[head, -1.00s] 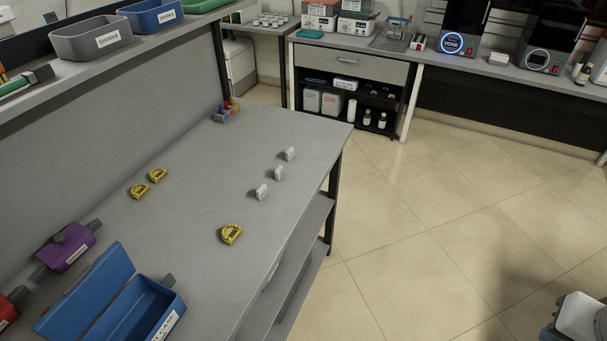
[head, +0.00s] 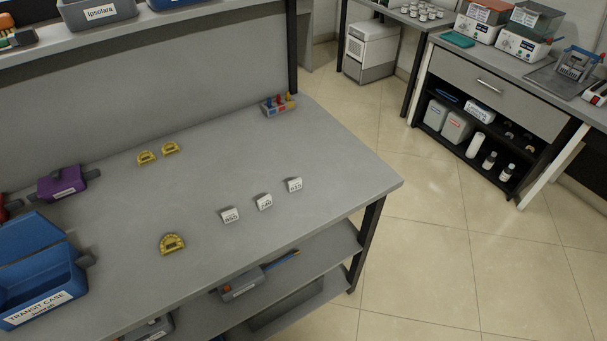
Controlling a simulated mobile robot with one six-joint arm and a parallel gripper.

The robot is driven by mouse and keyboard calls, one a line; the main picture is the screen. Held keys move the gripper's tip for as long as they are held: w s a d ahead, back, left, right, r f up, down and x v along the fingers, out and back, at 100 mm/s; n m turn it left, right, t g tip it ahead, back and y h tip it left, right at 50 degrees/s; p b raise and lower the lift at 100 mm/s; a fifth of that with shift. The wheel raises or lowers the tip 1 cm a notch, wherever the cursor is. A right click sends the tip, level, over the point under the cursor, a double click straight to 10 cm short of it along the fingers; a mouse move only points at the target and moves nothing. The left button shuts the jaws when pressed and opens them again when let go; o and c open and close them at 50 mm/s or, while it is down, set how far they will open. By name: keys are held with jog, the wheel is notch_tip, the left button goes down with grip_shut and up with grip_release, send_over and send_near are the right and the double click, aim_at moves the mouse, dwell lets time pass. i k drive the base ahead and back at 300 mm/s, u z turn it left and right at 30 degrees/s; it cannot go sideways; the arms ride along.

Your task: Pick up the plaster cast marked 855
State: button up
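Three yellow arch-shaped casts lie on the grey workbench (head: 330,150): a front one (head: 172,244) and two side by side at the back, left (head: 147,158) and right (head: 170,148). No number can be read on them. Three small white numbered blocks stand in a slanting row to their right: a left one (head: 230,215), a middle one (head: 264,202) and a right one (head: 294,185). Their digits are too small to read surely; the left one may read 855 or 995. My gripper is not in view.
An open blue transit case (head: 40,310) and a purple clamp-like tool (head: 62,184) occupy the bench's left side. A small rack with coloured pieces (head: 278,104) stands at the back corner. Clear floor (head: 440,260) lies right of the bench.

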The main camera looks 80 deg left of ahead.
aim_at(172, 244)
jog(key=i, duration=0.65)
jog(key=u, duration=1.2)
jog(key=k, duration=0.15)
jog(key=u, duration=2.9)
jog(key=i, duration=0.95)
jog(key=u, duration=0.25)
jog(key=k, duration=0.65)
jog(key=z, duration=0.2)
